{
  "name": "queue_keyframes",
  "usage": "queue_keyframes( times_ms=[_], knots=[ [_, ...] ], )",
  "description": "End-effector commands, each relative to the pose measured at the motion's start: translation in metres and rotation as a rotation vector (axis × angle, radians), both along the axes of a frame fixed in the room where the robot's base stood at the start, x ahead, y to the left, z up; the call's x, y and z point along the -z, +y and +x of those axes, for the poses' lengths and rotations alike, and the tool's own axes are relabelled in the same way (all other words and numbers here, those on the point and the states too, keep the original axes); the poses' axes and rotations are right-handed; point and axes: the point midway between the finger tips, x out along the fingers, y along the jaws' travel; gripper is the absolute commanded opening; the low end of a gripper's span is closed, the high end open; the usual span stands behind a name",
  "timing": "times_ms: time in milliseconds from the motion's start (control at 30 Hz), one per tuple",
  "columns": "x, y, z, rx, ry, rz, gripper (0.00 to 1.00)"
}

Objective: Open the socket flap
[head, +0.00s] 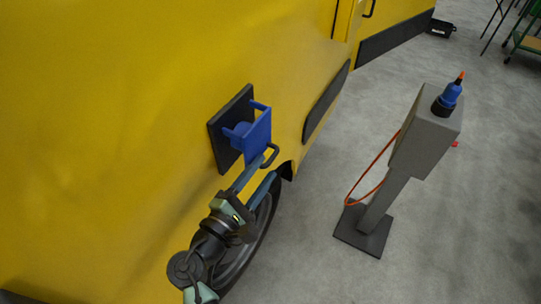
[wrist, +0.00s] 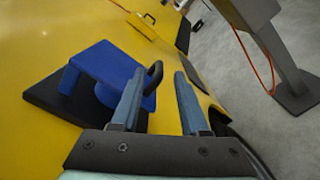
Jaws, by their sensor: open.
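The blue socket flap (head: 259,136) stands in front of a square black mounting plate (head: 219,150) on the yellow vehicle's side. It looks roughly parallel to the plate and covers the front of the blue socket. The flap also shows in the wrist view (wrist: 108,64). A dark loop handle (head: 271,154) sticks out from the flap's lower right edge. My gripper (head: 262,173) is open just below the handle. In the wrist view, my gripper (wrist: 158,78) has the handle (wrist: 155,74) close beside its left finger, partly hidden by it. I cannot tell whether they touch.
The yellow vehicle body (head: 130,110) fills the left, with a dark wheel (head: 262,232) below my gripper. A grey post (head: 393,185) with a blue plug (head: 450,95) and an orange cable (head: 372,165) stands to the right. Open grey floor lies around it.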

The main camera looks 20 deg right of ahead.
Motion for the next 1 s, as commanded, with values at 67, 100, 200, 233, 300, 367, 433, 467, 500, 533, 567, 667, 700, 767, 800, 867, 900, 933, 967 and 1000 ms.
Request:
queue_keyframes(
  times_ms=[67,100,200,233,300,367,433,467,500,533,567,667,700,767,800,867,900,933,967,1000],
  knots=[
    [-0.002,-0.012,0.009,0.002,-0.001,0.0,0.45],
    [-0.001,-0.016,0.012,0.002,-0.001,0.0,0.45],
    [-0.001,-0.025,0.019,0.001,-0.001,0.0,0.45],
    [-0.001,-0.027,0.021,0.002,-0.001,0.0,0.45],
    [-0.001,-0.03,0.023,0.001,-0.001,0.0,0.45],
    [0.0,-0.031,0.024,0.0,-0.001,0.001,0.45],
    [0.0,-0.032,0.025,-0.001,0.0,0.001,0.45],
    [0.0,-0.032,0.025,-0.001,0.0,0.001,0.45],
    [0.0,-0.031,0.025,-0.001,0.0,0.001,0.45],
    [0.0,-0.031,0.025,-0.001,0.0,0.001,0.45],
    [0.0,-0.031,0.025,-0.001,0.0,0.001,0.45],
    [0.0,-0.031,0.024,-0.001,0.0,0.001,0.38],
    [0.0,-0.031,0.025,-0.001,-0.001,0.002,0.3],
    [0.0,-0.031,0.024,-0.001,-0.001,0.002,0.2],
    [0.0,-0.031,0.024,-0.001,-0.001,0.002,0.12],
    [0.001,-0.031,0.024,0.0,0.0,0.002,0.02],
    [0.001,-0.031,0.024,0.0,0.001,0.002,0.0],
    [0.001,-0.031,0.024,0.0,0.001,0.002,0.0],
    [0.001,-0.031,0.024,0.0,0.001,0.002,0.0],
    [0.002,-0.031,0.024,0.001,0.002,0.002,0.0]
  ],
)
